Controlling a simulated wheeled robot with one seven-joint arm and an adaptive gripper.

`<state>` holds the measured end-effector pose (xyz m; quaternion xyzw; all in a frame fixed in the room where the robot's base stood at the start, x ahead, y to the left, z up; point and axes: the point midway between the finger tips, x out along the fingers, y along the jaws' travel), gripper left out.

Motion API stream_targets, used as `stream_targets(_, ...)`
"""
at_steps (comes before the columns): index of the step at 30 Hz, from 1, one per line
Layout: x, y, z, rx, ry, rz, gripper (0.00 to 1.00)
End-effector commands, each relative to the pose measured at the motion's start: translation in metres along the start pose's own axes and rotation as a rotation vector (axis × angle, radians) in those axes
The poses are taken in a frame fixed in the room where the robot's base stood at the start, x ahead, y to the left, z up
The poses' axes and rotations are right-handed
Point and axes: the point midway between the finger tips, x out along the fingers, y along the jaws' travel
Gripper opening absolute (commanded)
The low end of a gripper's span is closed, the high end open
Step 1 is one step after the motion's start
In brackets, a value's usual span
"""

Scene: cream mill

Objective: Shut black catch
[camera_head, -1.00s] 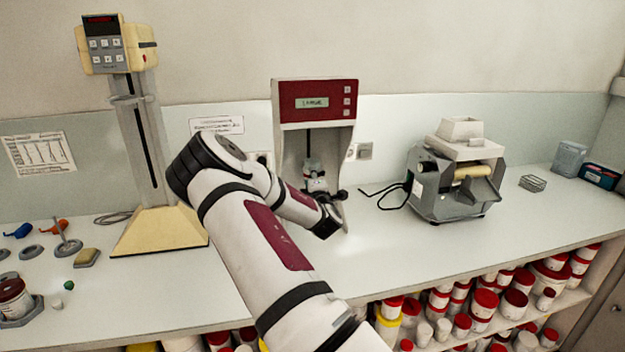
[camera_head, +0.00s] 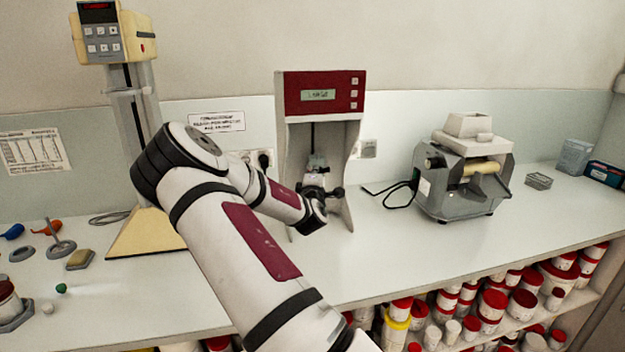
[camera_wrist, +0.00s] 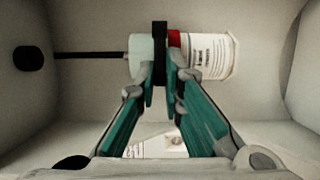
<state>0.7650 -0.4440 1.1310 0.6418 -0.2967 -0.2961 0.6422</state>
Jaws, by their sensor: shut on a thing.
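In the wrist view the black catch (camera_wrist: 160,52) is a dark bar. It crosses the place where a pale green block (camera_wrist: 141,55) meets the red lid of a white labelled jar (camera_wrist: 212,56). My gripper (camera_wrist: 163,92) has its teal fingers drawn together on the near end of the bar. In the head view my gripper is inside the bay of the red-and-white machine (camera_head: 322,97), but my wrist largely hides its fingertips. The pale block (camera_head: 317,163) hangs there under a thin black rod (camera_head: 312,136). How far the catch is turned is hard to tell.
The machine's side walls stand close on both sides of my gripper. A grey roller mill (camera_head: 465,180) stands to the right, and a cream stand (camera_head: 140,235) to the left. Bench to the right front is clear. Several red-lidded jars (camera_head: 495,303) fill the shelf below.

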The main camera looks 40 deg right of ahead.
Motion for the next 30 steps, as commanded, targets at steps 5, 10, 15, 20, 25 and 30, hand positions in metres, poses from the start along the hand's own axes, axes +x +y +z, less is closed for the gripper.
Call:
stream_targets(5,0.000,0.000,-0.001,0.000,-0.005,0.000,0.00)
stream_targets(10,0.000,0.001,-0.001,0.000,-0.004,0.000,0.00)
stream_targets(15,0.000,0.000,-0.001,0.000,-0.004,0.000,0.29)
stream_targets(20,0.000,0.000,-0.001,0.000,-0.005,-0.001,0.29)
stream_targets(25,-0.006,0.000,-0.001,0.000,-0.005,-0.002,0.29)
stream_targets(30,-0.032,0.000,-0.001,0.000,-0.006,-0.003,0.29)
